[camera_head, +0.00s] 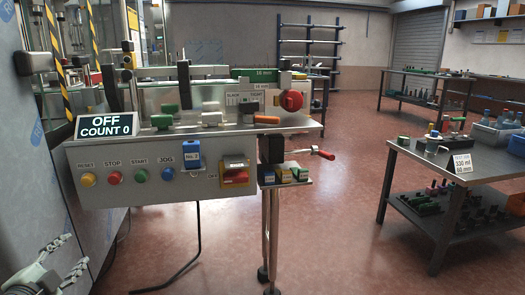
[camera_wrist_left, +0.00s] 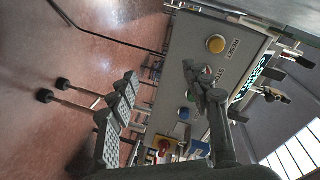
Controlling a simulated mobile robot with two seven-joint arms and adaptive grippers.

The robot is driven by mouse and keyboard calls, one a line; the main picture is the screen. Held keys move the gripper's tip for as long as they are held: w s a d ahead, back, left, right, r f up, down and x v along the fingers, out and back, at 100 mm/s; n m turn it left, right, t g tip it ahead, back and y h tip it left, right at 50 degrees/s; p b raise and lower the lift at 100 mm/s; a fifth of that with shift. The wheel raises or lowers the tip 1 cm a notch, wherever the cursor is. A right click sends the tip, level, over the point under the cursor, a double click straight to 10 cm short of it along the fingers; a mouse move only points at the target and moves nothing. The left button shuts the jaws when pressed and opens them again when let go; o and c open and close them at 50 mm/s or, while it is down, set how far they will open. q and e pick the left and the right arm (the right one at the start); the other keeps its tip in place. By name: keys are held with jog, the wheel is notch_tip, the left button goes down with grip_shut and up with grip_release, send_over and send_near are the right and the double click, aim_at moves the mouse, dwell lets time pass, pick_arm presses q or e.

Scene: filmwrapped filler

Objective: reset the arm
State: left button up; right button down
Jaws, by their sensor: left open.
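My left gripper (camera_head: 76,251) is at the lower left of the head view, in front of and below the control panel (camera_head: 140,165). Its two fingers are spread apart with nothing between them. In the left wrist view the open fingers (camera_wrist_left: 160,76) stand before the panel, one partly covering the red button. The yellow RESET button (camera_head: 88,180) shows clear of the fingers in the wrist view (camera_wrist_left: 215,44). Red STOP (camera_head: 114,178), green START (camera_head: 140,175) and blue JOG (camera_head: 167,174) buttons sit beside it. My right gripper is not in view.
A display (camera_head: 106,124) reads OFF, COUNT 0. A red-yellow switch (camera_head: 235,176) and a blue tag (camera_head: 191,154) are on the panel. A bench (camera_head: 480,160) stands at right; the floor between is clear.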

pick_arm(q)
jog(key=s+d+f+n+g+y, duration=0.15)
jog(key=s+f+n+g, duration=0.35)
jog(key=f, duration=0.7)
jog(key=s+d+f+n+g+h+p, duration=0.1)
jog(key=s+d+f+n+g+h, duration=0.2)
jog(key=s+d+f+g, duration=0.4)
jog(key=s+d+f+n, duration=0.1)
jog(key=s+d+f, duration=0.8)
jog(key=s, duration=0.3)
jog(key=shift+s+d+f+g, duration=0.15)
jog(key=shift+d+f+g, duration=0.2)
jog(key=shift+f, duration=0.2)
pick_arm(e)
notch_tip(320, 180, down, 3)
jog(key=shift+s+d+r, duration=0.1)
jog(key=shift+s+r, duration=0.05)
